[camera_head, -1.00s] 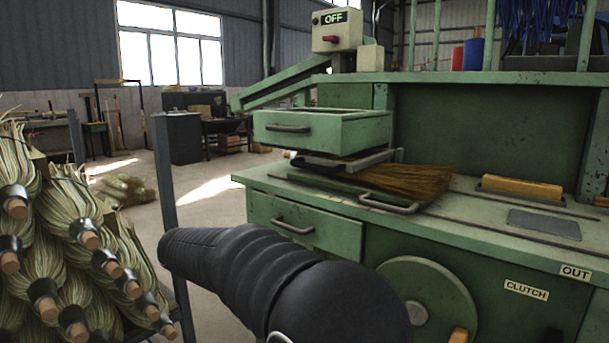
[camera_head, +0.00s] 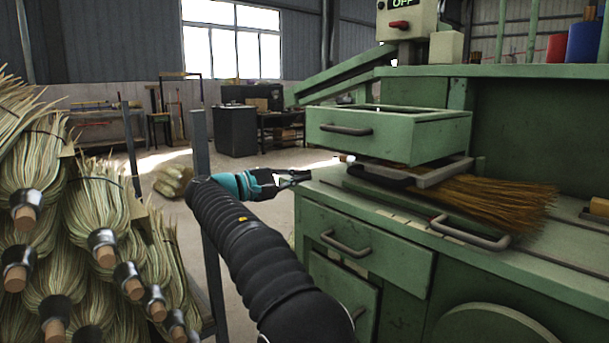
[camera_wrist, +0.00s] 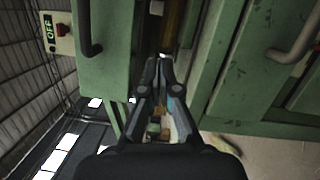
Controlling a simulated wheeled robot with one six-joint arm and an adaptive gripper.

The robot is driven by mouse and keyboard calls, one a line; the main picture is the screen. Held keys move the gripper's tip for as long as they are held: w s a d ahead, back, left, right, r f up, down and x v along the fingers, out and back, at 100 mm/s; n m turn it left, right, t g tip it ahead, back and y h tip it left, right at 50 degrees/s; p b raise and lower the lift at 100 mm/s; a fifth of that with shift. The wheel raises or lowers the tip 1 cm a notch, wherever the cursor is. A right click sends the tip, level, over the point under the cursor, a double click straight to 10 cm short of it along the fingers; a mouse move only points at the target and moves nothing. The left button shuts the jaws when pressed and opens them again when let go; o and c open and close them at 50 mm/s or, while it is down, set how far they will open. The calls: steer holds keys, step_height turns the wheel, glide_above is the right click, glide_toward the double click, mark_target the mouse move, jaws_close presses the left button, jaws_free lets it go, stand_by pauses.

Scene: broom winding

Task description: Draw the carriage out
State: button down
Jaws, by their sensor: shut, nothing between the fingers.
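A flat green plate (camera_head: 405,207) with a grey loop handle (camera_head: 469,233) lies on the bench top under a brown broom head (camera_head: 490,199); it may be the carriage, but no label tells. A grey clamp bar (camera_head: 445,172) crosses the bristles. Above is a green drawer-like box (camera_head: 440,133) with a dark handle (camera_head: 346,130). My gripper (camera_head: 303,178) is shut and empty, left of the bench and apart from these handles.
Bundled brooms (camera_head: 75,230) are stacked at left beside a dark post (camera_head: 208,220). A drawer handle (camera_head: 345,244) juts from the bench front. The switch box (camera_head: 407,18) reads OFF. Floor between post and bench is open.

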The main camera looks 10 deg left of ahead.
steer(key=w+d+r, duration=0.1)
steer(key=w+d, duration=0.1)
steer(key=d, duration=0.7)
steer(key=shift+w+d, duration=0.2)
steer(key=shift+w, duration=0.15)
steer(key=shift+a+r, duration=0.1)
steer(key=shift+b, duration=0.3)
